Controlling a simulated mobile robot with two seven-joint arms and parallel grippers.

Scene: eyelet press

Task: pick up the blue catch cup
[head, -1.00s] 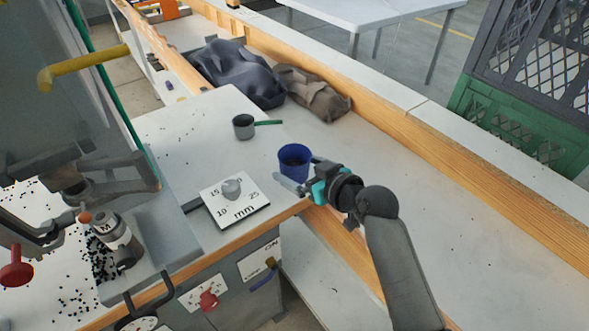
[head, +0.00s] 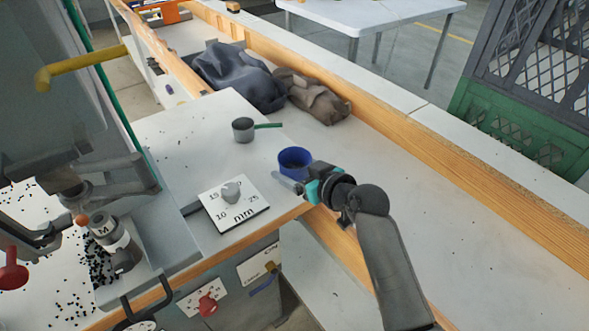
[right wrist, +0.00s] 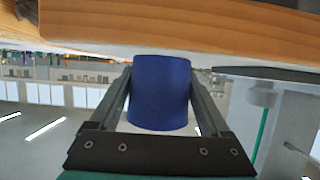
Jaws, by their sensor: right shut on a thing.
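The blue catch cup (head: 294,158) stands upright at the bench's edge side in the head view, its dark inside showing from above. My right gripper (head: 289,181) reaches it from the lower right. In the right wrist view the blue cup (right wrist: 161,92) sits between the two fingers of the right gripper (right wrist: 162,100), which are shut on its sides. The picture there is upside down, with the wooden edge at the top. Whether the cup still touches the surface cannot be told. My left gripper is not clearly in view.
Dark cloth bundles (head: 238,75) lie farther back. The press (head: 130,205) with scattered black eyelets is at left. The right-hand surface (head: 480,230) is clear.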

